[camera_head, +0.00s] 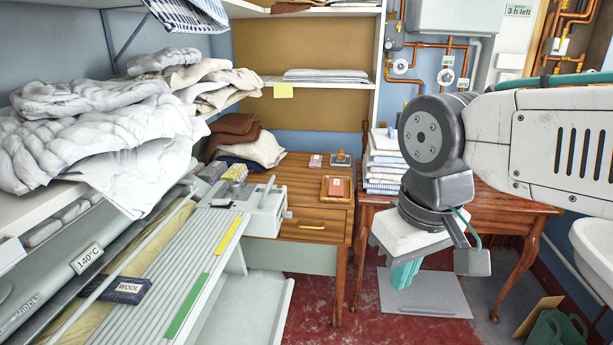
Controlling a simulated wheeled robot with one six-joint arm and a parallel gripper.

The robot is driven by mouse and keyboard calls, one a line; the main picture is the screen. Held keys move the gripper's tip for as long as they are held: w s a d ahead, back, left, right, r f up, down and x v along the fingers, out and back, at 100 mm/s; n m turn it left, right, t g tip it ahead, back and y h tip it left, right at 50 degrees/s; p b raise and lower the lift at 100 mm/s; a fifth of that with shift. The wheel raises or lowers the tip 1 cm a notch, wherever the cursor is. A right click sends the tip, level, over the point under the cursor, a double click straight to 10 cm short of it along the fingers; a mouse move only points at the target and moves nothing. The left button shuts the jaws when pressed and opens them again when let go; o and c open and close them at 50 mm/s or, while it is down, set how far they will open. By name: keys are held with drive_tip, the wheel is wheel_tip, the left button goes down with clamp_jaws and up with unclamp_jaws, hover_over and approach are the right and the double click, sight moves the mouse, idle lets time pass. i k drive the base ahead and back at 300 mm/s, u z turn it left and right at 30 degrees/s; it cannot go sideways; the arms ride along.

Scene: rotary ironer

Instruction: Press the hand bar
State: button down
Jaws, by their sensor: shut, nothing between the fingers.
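The rotary ironer fills the lower left, with a grey cover marked "140°C" (87,258) and a cream padded roller under it. A long thin pale bar (132,256) runs along the front of the roller; it looks like the hand bar. A ribbed grey feed board (187,268) with green and yellow strips lies in front of it. A small upright lever (268,188) stands on the grey end housing. My gripper (404,276), with teal fingers pointing down, is at right centre, well right of the ironer. It is shut and empty, touching nothing visible.
A dark "WOOL" block (118,291) lies across the ironer front. Crumpled white linen (95,140) is heaped on the shelf above. A wooden cabinet (314,222) and table (510,207) stand behind. Red floor (345,322) is open between ironer and gripper; a white basin (595,250) is at right.

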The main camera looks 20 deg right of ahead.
sight(269, 186)
drive_tip(key=k, duration=0.65)
drive_tip(key=z, duration=0.55)
drive_tip(key=i, duration=1.3)
drive_tip(key=u, duration=0.75)
